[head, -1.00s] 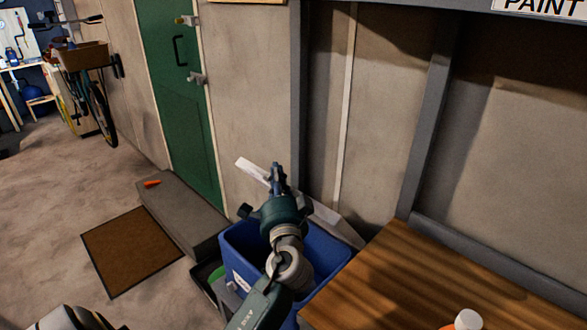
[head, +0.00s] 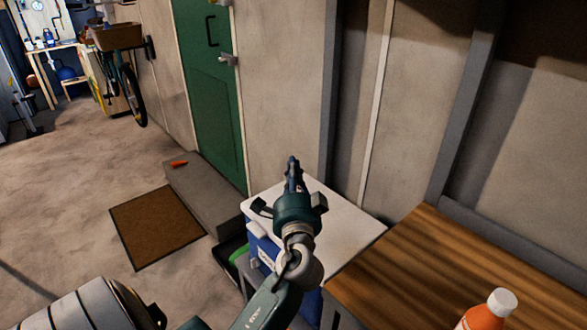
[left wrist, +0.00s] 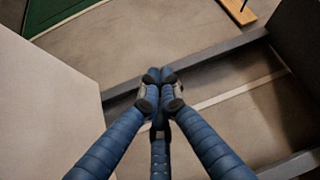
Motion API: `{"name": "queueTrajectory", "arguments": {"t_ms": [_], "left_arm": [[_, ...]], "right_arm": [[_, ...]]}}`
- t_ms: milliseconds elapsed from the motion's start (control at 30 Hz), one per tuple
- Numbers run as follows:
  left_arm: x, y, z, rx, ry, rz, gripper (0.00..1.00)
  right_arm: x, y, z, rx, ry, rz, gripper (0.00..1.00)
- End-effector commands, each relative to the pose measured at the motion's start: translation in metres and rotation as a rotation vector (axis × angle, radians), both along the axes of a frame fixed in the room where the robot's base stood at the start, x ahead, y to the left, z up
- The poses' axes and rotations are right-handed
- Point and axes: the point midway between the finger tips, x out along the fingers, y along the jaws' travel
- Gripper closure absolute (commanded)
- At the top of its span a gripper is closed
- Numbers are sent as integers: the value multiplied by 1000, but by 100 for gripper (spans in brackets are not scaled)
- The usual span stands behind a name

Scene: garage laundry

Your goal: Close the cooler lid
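The cooler has a blue body (head: 257,247) and stands between the grey step and the wooden table. Its white lid (head: 345,225) now lies about level across the top, and the inside is hidden. My arm covers much of the lid's front edge, so I cannot tell whether it is fully seated. My left gripper (head: 292,165) is over the lid in the head view; I cannot tell if it touches. In the left wrist view its blue fingers (left wrist: 160,78) are brought together at the tips with nothing between them. My right gripper is out of view.
A wooden table (head: 420,265) with an orange bottle (head: 488,312) is close on the right. A grey step (head: 208,195) and brown mat (head: 157,222) lie left of the cooler, before a green door (head: 210,100). The wall is close behind. Open floor (head: 60,180) is at left.

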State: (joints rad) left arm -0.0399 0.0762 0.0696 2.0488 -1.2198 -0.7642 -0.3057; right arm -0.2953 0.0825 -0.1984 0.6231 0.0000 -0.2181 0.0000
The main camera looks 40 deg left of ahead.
Motion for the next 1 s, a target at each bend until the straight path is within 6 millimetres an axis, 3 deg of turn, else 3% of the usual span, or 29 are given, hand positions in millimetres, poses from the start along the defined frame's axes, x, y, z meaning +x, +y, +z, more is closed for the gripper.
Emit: {"name": "queueTrajectory", "arguments": {"t_ms": [167,700,1000], "left_arm": [[-7,-8,-2,-2,1,-1,100],[-78,-75,-17,-1,3,0,100],[-85,-83,-18,-1,-1,0,100]], "right_arm": [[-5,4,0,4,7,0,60],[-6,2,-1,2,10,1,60],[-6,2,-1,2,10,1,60]]}}
